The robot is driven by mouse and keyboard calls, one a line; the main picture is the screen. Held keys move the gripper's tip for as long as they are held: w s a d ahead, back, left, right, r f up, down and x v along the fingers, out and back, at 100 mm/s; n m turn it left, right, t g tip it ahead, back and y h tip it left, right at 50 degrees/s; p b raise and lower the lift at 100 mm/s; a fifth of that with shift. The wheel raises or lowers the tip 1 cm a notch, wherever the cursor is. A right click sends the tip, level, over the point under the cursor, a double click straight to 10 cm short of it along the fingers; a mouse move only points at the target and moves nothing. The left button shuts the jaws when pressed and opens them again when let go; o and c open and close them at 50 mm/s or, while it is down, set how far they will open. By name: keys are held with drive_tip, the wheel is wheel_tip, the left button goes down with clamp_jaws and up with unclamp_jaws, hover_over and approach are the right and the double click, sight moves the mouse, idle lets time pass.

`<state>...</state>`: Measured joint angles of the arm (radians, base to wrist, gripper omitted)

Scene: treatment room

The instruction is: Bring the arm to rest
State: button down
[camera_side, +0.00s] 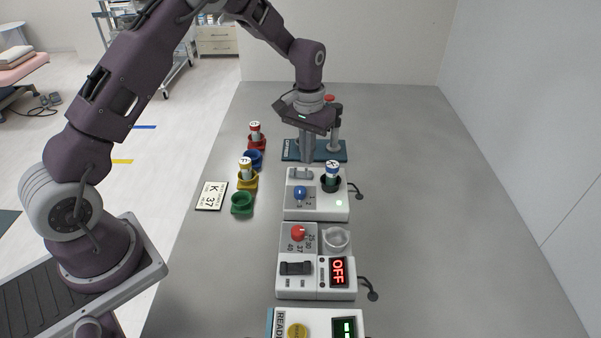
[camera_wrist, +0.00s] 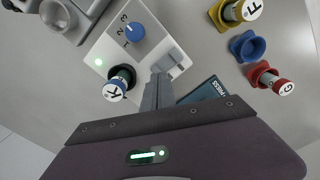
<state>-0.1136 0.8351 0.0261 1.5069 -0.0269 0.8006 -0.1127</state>
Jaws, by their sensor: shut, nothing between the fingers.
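My gripper (camera_side: 307,158) hangs over the table with its fingers pointing down, between the blue-based press (camera_side: 333,146) and the white mixer-like box (camera_side: 316,207). Its fingers are together and hold nothing. In the wrist view my gripper (camera_wrist: 158,75) reaches over the edge of the same box, near a grey switch. Whether the fingertips touch anything I cannot tell. The box has a blue knob (camera_side: 300,192) marked 1, 2, 3, a lit green lamp, and a blue-banded vial (camera_side: 332,172) marked K standing in its well.
Red (camera_side: 257,143), blue (camera_side: 253,160), yellow (camera_side: 247,181) and green (camera_side: 242,204) cups stand left; red and yellow hold vials. A K 37 card (camera_side: 211,196) lies beside them. A red-knobbed box (camera_side: 316,287) reads OFF. A READY box (camera_side: 318,318) is in front. The table's right is clear.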

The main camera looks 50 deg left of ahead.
drive_tip(key=shift+r, duration=1.75)
drive_tip(key=s+d+r+m+t, duration=0.1)
drive_tip(key=s+d+r, duration=0.1)
drive_tip(key=s+r, duration=0.55)
drive_tip(key=s+d+r+t, duration=0.2)
drive_tip(key=s+r, duration=0.3)
drive_tip(key=r, duration=0.5)
drive_tip(key=s+d+r+m+t, duration=0.1)
drive_tip(key=s+d+m+t, duration=0.1)
drive_tip(key=s, duration=1.7)
drive_tip(key=shift+s+t, duration=0.15)
drive_tip(key=shift+t, duration=0.15)
